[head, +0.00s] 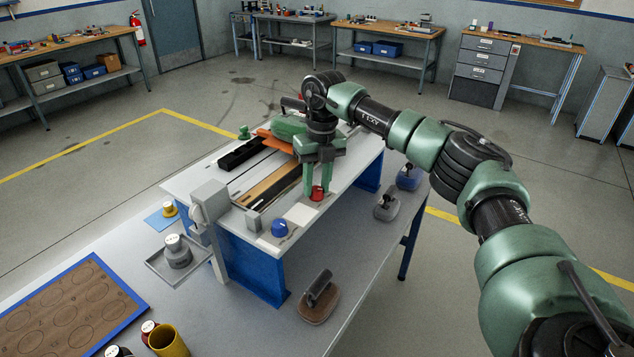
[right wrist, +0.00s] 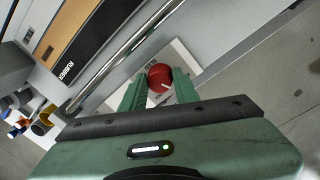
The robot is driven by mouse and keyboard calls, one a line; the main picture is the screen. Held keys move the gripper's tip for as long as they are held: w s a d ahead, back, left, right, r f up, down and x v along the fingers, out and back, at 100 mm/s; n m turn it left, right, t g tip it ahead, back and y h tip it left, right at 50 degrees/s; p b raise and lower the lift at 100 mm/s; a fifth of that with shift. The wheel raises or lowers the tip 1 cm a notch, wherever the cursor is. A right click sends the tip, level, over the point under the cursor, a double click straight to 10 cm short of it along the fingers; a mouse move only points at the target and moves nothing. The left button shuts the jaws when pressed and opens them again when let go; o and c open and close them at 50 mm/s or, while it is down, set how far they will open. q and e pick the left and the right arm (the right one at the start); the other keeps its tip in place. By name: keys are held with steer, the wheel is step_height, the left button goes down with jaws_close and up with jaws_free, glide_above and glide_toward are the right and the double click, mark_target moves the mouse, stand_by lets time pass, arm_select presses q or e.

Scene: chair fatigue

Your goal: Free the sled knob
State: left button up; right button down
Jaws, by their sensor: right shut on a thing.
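A red round knob (head: 317,194) with a white mark sits on a small white plate at the front right of the raised bench unit; it also shows in the right wrist view (right wrist: 160,76). My right gripper (head: 317,184) points down over it, with its green fingers closed on the knob's two sides. In the right wrist view the gripper (right wrist: 159,88) has a finger on either side of the knob. A green sled-like body (head: 290,126) with an orange part lies behind the gripper, partly hidden by my arm. My left gripper is not in view.
A blue knob (head: 279,229) sits on another white plate to the left. A brown handled block (head: 318,298) and grey (head: 387,206) and blue (head: 409,178) ones stand on the lower table. A grey weight (head: 178,252) stands in a tray. A yellow cup (head: 168,341) is front left.

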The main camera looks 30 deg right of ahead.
mark_target(317, 187)
steer(key=shift+n, duration=2)
steer(key=c, duration=1.1)
jaws_free()
steer(key=shift+o, duration=0.2)
step_height(317, 187, up, 7)
steer(key=shift+w+d+b, duration=0.1)
steer(key=shift+d+b, duration=0.05)
steer(key=shift+b, duration=0.85)
steer(key=shift+r, duration=0.4)
